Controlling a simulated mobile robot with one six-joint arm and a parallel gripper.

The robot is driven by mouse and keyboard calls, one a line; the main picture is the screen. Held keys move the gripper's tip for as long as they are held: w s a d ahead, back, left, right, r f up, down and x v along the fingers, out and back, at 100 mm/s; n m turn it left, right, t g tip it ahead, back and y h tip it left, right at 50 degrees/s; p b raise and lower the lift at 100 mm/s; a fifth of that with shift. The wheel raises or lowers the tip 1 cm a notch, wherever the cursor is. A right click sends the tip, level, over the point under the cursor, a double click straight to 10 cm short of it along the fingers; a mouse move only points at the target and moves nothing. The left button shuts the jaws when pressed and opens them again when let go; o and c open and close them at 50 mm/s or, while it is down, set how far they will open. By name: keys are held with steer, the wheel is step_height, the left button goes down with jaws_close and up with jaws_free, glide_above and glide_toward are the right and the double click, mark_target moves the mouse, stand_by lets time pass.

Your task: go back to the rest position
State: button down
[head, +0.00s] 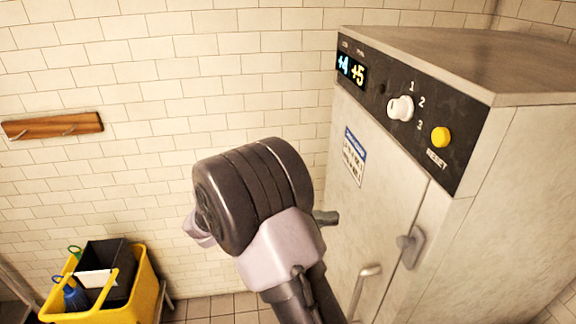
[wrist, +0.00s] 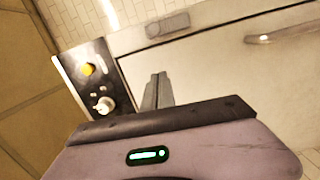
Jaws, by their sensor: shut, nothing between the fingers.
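My gripper (wrist: 157,92) shows in the wrist view with its two grey fingers together and nothing between them. It points toward the front of a grey metal cabinet, apart from the yellow button and the white knob. In the head view my arm stands in the middle, left of the cabinet (head: 530,170), and its thick dark joint hides most of the gripper. Whether the fingertips touch the cabinet door I cannot tell.
The cabinet's dark panel has a display reading +4 +5 (head: 351,69), a white knob (head: 400,108) and a yellow reset button (head: 441,137). Its door has a latch (head: 411,246) and handle (head: 367,275). A yellow bucket (head: 143,290) stands lower left; a wooden hook rail (head: 52,125) hangs above.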

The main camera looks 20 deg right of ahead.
steer(key=s+a+f+n+t+y+b, duration=0.1)
steer(key=s+a+f+t+y+b, duration=0.2)
steer(key=s+f+y+b, duration=1.05)
steer(key=s+a+f+t+y+b, duration=0.1)
steer(key=a+f+t+y+b, duration=0.2)
steer(key=a, duration=1)
steer(key=t+y+b, duration=0.2)
steer(key=t, duration=0.3)
steer(key=shift+s+a+m+t, duration=0.25)
steer(key=shift+s+m+t, duration=0.05)
steer(key=shift+s+m, duration=0.1)
steer(key=shift+y, duration=0.25)
